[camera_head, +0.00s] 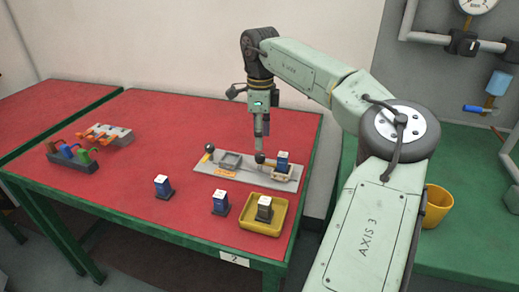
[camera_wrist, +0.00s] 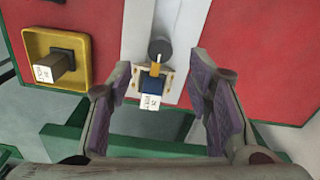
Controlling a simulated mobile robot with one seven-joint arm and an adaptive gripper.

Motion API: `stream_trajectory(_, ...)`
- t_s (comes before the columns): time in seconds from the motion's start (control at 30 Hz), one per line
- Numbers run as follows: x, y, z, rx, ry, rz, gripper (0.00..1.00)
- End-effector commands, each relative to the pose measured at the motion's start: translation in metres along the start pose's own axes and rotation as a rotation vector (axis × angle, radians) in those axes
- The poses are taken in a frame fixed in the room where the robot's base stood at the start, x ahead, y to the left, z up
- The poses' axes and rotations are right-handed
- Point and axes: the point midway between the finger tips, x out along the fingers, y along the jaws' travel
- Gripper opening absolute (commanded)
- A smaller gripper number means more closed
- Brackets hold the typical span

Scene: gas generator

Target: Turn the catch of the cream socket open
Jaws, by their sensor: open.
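A grey plate (camera_head: 205,168) on the red table carries two sockets. The right socket, whose rim looks cream in the wrist view (camera_wrist: 138,84), holds a blue block with a white top (camera_head: 283,158); the block also shows in the wrist view (camera_wrist: 152,86). A catch with a black ball knob (camera_head: 260,157) is beside this socket; its knob shows in the wrist view (camera_wrist: 159,47). The left grey socket (camera_head: 230,160) looks empty, with another black knob (camera_head: 210,147) beside it. My gripper (camera_head: 262,145) points down just above the right knob, its fingers (camera_wrist: 168,98) apart with nothing held.
A yellow tray (camera_head: 246,231) with a dark, white-topped block (camera_head: 264,209) stands in front of the plate. Two blue blocks (camera_head: 163,187) (camera_head: 220,203) stand left of it. A rack with coloured parts (camera_head: 72,163) and an orange-grey piece (camera_head: 105,135) lie far left.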

Motion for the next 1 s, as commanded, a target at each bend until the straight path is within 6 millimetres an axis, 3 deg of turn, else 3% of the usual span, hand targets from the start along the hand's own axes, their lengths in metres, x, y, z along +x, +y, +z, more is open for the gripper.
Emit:
stream_trajectory(0.2,0.037,0.001,0.000,-0.001,-0.002,0.002,0.46)
stream_trajectory(0.4,0.055,0.001,0.001,-0.001,-0.003,0.001,0.46)
stream_trajectory(0.7,0.058,0.000,0.001,0.000,-0.003,0.000,0.46)
stream_trajectory(1.0,0.058,0.000,0.002,-0.001,-0.003,0.000,0.27)
